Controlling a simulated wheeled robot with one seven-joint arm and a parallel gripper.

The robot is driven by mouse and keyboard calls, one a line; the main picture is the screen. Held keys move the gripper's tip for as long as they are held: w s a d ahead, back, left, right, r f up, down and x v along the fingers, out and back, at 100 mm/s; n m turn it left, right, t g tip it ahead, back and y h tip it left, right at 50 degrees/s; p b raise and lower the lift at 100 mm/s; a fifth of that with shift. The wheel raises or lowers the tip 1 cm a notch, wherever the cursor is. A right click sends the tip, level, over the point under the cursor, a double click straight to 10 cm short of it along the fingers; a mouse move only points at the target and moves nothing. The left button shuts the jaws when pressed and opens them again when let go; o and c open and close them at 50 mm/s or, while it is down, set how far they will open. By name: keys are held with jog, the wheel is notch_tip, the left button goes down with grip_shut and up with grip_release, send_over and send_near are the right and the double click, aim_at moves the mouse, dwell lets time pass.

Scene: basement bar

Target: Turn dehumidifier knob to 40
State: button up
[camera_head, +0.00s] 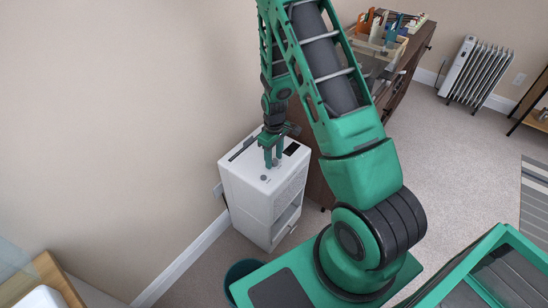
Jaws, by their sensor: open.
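The white dehumidifier (244,194) stands on the floor against the wall, left of the picture's middle. Its top has a black display (291,149), a dark slot (243,150) and a small grey round part (264,178). I cannot tell whether that part is the knob. My green gripper (273,163) points down over the top, just behind the grey part, with its two fingers apart. The fingertips are close to the top surface; contact cannot be made out. The setting marks are too small to read.
A dark wooden bar cabinet (391,98) with bottles and a crate stands behind and right of the dehumidifier. A white radiator (478,72) is at the far right. A wooden-edged piece (50,275) is at lower left.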

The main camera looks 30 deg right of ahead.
jog(key=c, duration=1)
jog(key=shift+d, duration=0.15)
jog(key=shift+c, duration=0.2)
